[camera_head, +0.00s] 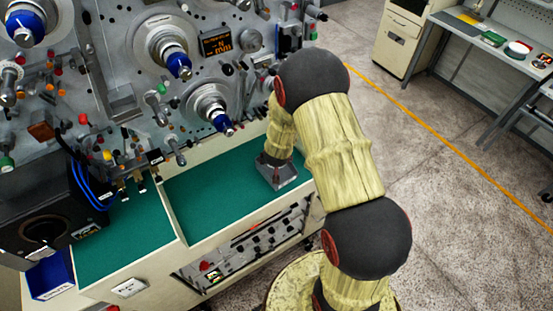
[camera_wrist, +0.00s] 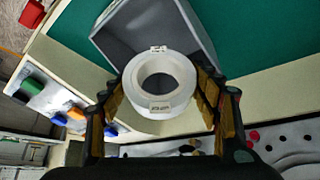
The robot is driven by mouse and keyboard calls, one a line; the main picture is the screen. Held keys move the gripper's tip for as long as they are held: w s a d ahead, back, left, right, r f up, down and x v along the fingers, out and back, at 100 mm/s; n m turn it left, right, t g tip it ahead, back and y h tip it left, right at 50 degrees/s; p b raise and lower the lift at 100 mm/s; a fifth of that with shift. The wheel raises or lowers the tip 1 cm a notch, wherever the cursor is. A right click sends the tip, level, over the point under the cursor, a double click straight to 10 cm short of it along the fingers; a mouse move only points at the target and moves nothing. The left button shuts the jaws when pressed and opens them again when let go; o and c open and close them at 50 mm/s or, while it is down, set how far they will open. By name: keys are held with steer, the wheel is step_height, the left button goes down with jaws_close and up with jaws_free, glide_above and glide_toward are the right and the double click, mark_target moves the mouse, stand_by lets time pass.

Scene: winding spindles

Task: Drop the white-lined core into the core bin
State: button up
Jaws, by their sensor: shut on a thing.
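The white-lined core (camera_wrist: 187,84) is a short white ring with a wide hole and small labels on its rim, seen in the wrist view. My gripper (camera_wrist: 161,92) is shut on it, with one finger at each side. A grey open box (camera_wrist: 140,28), likely the core bin, lies beyond the core and looks empty where visible. The core overlaps its near edge in this view; I cannot tell the height between them. In the head view the grey box (camera_head: 287,182) stands on the green bench top under my gripper (camera_head: 276,160), and the core is hidden.
The machine panel with blue-tipped spindles (camera_head: 222,123) rises behind the green bench top (camera_head: 215,198). A blue bin (camera_head: 48,277) hangs at the bench's left end. The green surface left of the grey box is clear. A workbench (camera_head: 490,45) stands far right.

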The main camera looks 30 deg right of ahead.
steer(key=o, duration=1.6)
steer(key=shift+o, duration=0.2)
steer(key=v, duration=1.2)
